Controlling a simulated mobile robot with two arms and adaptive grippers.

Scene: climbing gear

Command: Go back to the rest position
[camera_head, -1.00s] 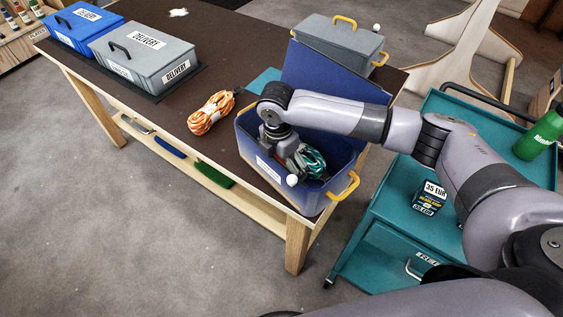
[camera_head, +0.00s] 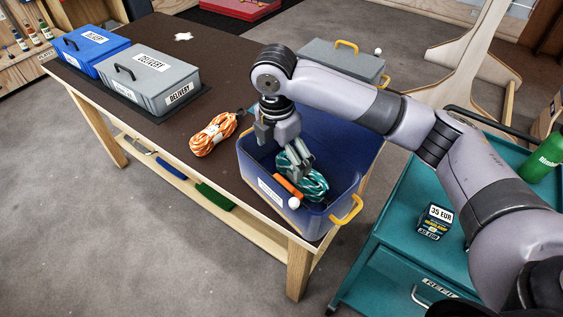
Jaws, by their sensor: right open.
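My right gripper (camera_head: 283,146) is open and hangs tilted over the blue bin (camera_head: 352,180) on the table's right end. Its fingers are spread, one near the bin's left wall and the other just above or against a teal coiled rope (camera_head: 312,187). I cannot tell whether that finger touches the rope. An orange item (camera_head: 288,186) lies beside the rope inside the bin. My right arm reaches in from the right and hides part of the bin's back. My left gripper is out of view.
An orange coiled rope (camera_head: 214,134) lies on the dark table (camera_head: 215,72) left of the bin. Grey (camera_head: 150,77) and blue (camera_head: 90,46) delivery boxes stand farther left. A grey lidded box (camera_head: 342,62) stands behind. A teal cart (camera_head: 392,225) holds a price-tagged box (camera_head: 436,222) and green bottle (camera_head: 545,158).

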